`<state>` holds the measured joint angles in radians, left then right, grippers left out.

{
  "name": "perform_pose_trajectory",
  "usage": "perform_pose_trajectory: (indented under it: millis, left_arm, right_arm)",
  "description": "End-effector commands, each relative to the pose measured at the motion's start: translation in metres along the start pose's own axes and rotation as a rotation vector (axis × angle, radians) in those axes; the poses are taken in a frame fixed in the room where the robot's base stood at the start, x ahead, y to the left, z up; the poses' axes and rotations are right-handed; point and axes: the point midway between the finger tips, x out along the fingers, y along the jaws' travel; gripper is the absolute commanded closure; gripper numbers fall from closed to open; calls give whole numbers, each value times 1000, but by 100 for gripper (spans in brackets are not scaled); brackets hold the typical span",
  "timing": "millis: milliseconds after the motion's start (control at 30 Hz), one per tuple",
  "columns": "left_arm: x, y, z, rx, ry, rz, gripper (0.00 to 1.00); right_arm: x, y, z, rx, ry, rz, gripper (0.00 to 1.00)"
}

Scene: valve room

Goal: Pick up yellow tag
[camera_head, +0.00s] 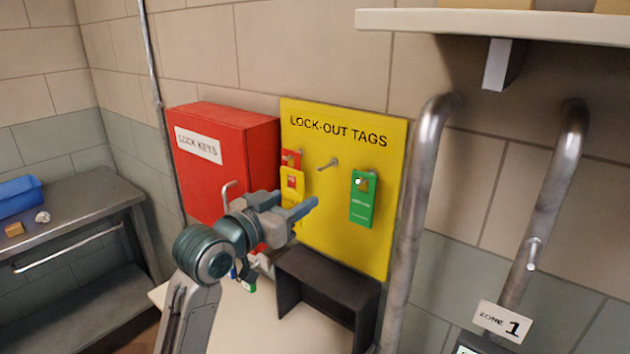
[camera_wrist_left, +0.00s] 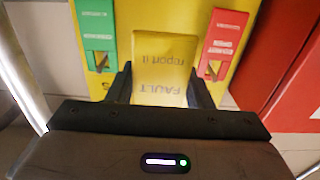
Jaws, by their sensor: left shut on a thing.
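The yellow tag (camera_head: 292,187) is upright near the left side of the lock-out board (camera_head: 375,245), partly in front of the red tag (camera_head: 290,157). My left gripper (camera_head: 297,208) is shut on the yellow tag, hiding its lower part in the head view. In the left wrist view the yellow tag (camera_wrist_left: 160,65), with the words FAULT and report it, sits between the two fingers (camera_wrist_left: 160,92). The middle peg (camera_head: 328,163) is bare. A green tag (camera_head: 361,205) hangs on the right. My right gripper is not in view.
The red lock-keys box (camera_head: 220,150) is left of the board. A dark open box (camera_head: 325,295) stands below it on a pale surface. A metal pipe (camera_head: 415,200) runs on the right. A shelf (camera_head: 500,22) is above. A workbench (camera_head: 85,215) with a blue bin (camera_head: 18,195) is far left.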

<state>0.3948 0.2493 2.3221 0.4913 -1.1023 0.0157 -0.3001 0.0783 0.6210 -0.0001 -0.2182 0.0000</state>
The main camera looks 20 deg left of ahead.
Motion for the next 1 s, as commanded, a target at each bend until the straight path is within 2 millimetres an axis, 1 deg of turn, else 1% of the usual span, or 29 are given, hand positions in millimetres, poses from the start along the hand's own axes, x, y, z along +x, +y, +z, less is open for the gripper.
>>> perform_pose_trajectory:
  millis: [33, 100, 300, 333, 400, 600, 800, 1000]
  left_arm:
    - [-11, -2, -1, 7, -3, -3, 75]
    - [-25, -1, -1, 7, -2, -2, 75]
    - [-56, 0, 0, 7, -3, -1, 75]
    - [-60, 0, -1, 5, -4, -1, 75]
    - [-65, -2, -3, 1, -4, -5, 75]
    - [-78, -2, -1, 1, -3, -5, 75]
    - [-84, 0, -1, 0, 0, -1, 75]
    - [-86, 0, 0, -1, 2, 0, 75]
  right_arm:
    - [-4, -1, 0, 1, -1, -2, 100]
    - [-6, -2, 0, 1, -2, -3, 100]
    - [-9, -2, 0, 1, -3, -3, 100]
    - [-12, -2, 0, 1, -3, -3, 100]
    - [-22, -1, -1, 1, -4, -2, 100]
    - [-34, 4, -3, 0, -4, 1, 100]
    - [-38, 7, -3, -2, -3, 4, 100]
    - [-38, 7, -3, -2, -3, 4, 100]
